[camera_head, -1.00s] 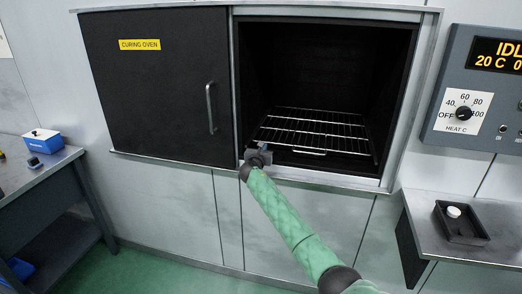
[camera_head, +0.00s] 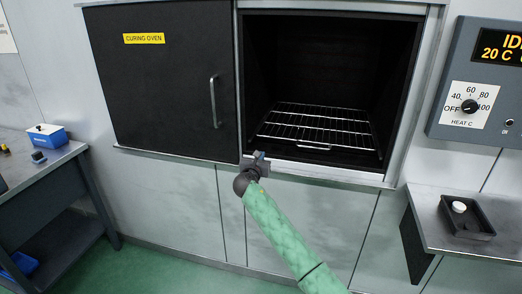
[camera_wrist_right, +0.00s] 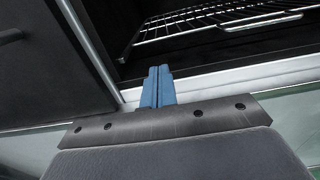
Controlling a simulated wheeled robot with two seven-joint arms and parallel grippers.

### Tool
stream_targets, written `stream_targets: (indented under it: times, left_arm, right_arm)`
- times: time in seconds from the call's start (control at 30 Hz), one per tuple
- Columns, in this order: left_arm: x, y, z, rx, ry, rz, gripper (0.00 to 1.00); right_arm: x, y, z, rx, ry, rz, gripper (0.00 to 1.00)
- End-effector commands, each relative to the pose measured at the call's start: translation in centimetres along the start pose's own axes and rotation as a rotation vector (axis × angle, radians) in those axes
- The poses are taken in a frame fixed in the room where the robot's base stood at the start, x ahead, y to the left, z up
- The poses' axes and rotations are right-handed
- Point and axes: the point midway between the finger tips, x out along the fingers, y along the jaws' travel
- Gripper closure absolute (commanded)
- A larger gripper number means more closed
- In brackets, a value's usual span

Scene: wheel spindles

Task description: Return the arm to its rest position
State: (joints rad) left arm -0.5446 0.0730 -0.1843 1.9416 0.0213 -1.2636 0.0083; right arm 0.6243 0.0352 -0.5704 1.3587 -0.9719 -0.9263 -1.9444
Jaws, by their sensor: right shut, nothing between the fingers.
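My right gripper (camera_head: 258,156) is in front of the oven's lower sill, near the edge of the sliding door. In the right wrist view its two blue fingers (camera_wrist_right: 158,86) are together with nothing between them. My right arm, in a green sleeve, reaches up from the bottom of the head view. My left gripper is not in view.
The curing oven's dark door (camera_head: 165,85) covers the left half; the right half is open, with an empty wire rack (camera_head: 318,128) inside. A control panel (camera_head: 480,85) is at right above a shelf with a black tray (camera_head: 466,222). A bench (camera_head: 40,165) with a blue box (camera_head: 46,135) stands at left.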

Motion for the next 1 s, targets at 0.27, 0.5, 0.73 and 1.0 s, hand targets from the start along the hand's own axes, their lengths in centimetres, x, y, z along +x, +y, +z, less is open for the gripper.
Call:
stream_targets:
  times: [0.27,0.5,0.73,1.0]
  left_arm:
    - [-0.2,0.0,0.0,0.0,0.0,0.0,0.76]
    - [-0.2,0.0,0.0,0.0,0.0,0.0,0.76]
    - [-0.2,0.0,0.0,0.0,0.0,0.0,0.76]
    - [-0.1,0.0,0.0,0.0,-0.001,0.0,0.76]
  right_arm:
    - [-0.2,-0.3,-0.2,0.295,0.009,-0.019,1.0]
    - [-0.8,-0.4,-0.9,0.816,0.093,-0.068,1.0]
    - [-1.9,-0.7,0.7,1.362,0.19,-0.146,1.0]
    - [-4.0,-2.1,1.3,1.916,0.322,-0.299,1.0]
